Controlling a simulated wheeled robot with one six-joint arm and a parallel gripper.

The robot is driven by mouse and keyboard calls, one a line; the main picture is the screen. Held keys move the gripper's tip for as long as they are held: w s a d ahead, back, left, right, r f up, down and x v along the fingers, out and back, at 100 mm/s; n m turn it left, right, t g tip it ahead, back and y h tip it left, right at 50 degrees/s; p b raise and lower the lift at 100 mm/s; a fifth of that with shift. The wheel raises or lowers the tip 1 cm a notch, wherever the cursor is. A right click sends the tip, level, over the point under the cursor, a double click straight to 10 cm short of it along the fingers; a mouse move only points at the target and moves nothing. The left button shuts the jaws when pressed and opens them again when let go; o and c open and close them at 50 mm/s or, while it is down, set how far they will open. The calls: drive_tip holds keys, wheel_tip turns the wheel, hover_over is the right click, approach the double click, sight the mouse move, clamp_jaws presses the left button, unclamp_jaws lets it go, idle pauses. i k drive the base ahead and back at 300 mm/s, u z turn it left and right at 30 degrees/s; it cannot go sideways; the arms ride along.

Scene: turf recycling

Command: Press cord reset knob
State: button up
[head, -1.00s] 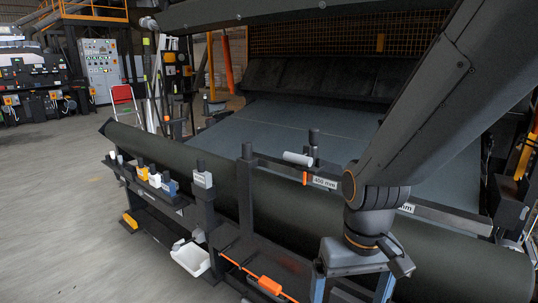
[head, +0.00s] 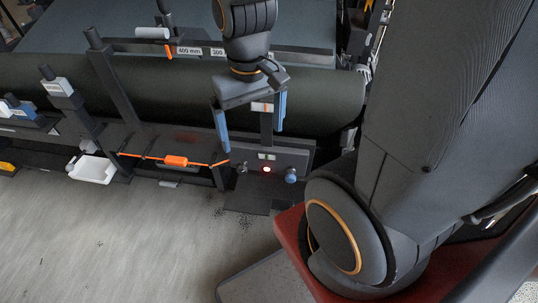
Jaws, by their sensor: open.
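A dark control panel (head: 300,157) sits low on the machine's front. It has a lit red light (head: 267,169), a blue knob (head: 290,176) to its right and a small dark knob (head: 242,168) to its left. I cannot tell which knob is the cord reset. An orange cord (head: 205,164) with an orange handle (head: 175,160) runs along the front rail to the panel's left. My gripper (head: 252,141) hangs above the panel in the picture, its two blue fingers wide apart and empty. No contact with a knob shows.
A long dark turf roll (head: 330,103) lies behind the panel. Upright posts (head: 108,75) and a rail with a 400 mm label (head: 189,51) stand around my gripper. A white tray (head: 93,169) is at the left. The floor (head: 130,240) in front is clear.

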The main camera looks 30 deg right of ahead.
sight(290, 177)
drive_tip(key=z, duration=0.7)
drive_tip(key=k, duration=0.7)
drive_tip(key=u, duration=0.55)
